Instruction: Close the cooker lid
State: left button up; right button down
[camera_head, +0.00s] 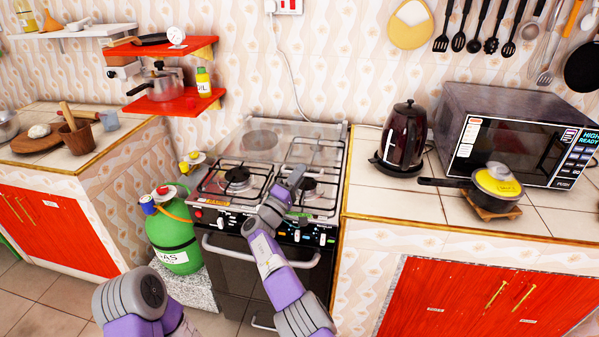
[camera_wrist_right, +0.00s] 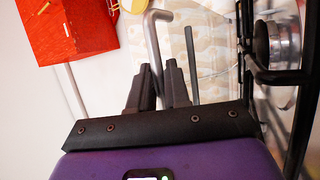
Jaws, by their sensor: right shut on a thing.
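The cooker (camera_head: 265,200) stands in the middle of the head view, with burners and black grates on top. Its see-through lid (camera_head: 290,138) stands raised at the back, before the tiled wall. My right gripper (camera_head: 297,176) is over the front part of the hob, seen from behind. In the right wrist view, its dark fingers (camera_wrist_right: 160,88) are closed around a grey bent bar (camera_wrist_right: 154,48). I cannot tell for sure whether this bar belongs to the lid. My left gripper is not in view.
A green gas cylinder (camera_head: 173,235) stands left of the cooker. A dark kettle (camera_head: 404,138), a microwave (camera_head: 510,140) and a yellow-lidded pot (camera_head: 497,186) stand on the right counter. Red shelves (camera_head: 180,103) hang at the back left, and also show in the wrist view (camera_wrist_right: 75,30).

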jog(key=shift+f, duration=0.35)
jog(key=c, duration=1.4)
grip_release()
jog(key=shift+r, duration=0.1)
jog(key=shift+c, duration=0.2)
jog(key=v, duration=0.3)
jog(key=p+v, duration=0.1)
jog(key=v, duration=0.2)
jog(key=shift+s+a+r+p, duration=0.15)
jog(key=shift+a+p, duration=0.1)
jog(key=shift+p, duration=0.05)
jog(key=shift+s+a+f, duration=0.2)
jog(key=shift+s+f, duration=0.1)
jog(key=shift+s, duration=0.2)
